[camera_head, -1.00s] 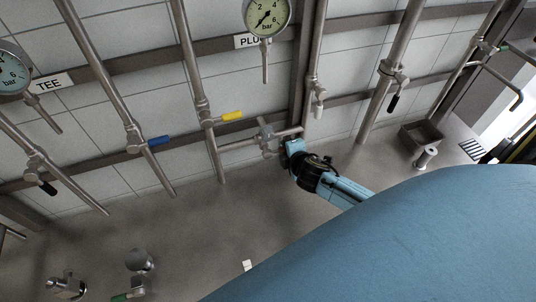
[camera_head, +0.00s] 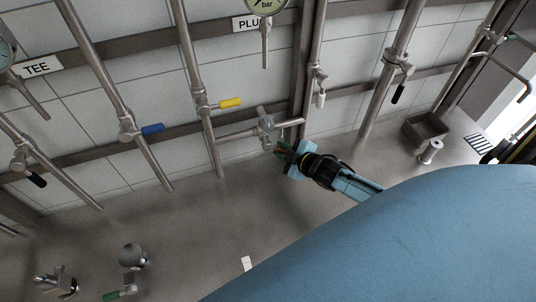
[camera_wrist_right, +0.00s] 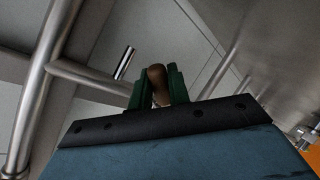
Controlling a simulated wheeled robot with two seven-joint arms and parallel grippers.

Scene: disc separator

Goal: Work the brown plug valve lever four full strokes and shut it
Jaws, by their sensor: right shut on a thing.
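The plug valve (camera_head: 265,127) sits on a short horizontal pipe on the wall, below the partly cropped PLUG sign (camera_head: 248,22). My right gripper (camera_head: 283,149) is at the lower right of the valve. In the right wrist view, its green fingers (camera_wrist_right: 157,90) are shut on the brown lever (camera_wrist_right: 156,74), whose rounded end shows between them. The rest of the lever is hidden by the fingers and the gripper body. My left gripper is not in view.
Other pipes carry levers: yellow (camera_head: 230,103), blue (camera_head: 152,129), white (camera_head: 320,99) and black (camera_head: 398,93). Loose fittings (camera_head: 132,256) lie at the lower left. An open box (camera_head: 425,130) and a metal cylinder (camera_head: 430,151) stand at the right. The bench middle is mostly clear.

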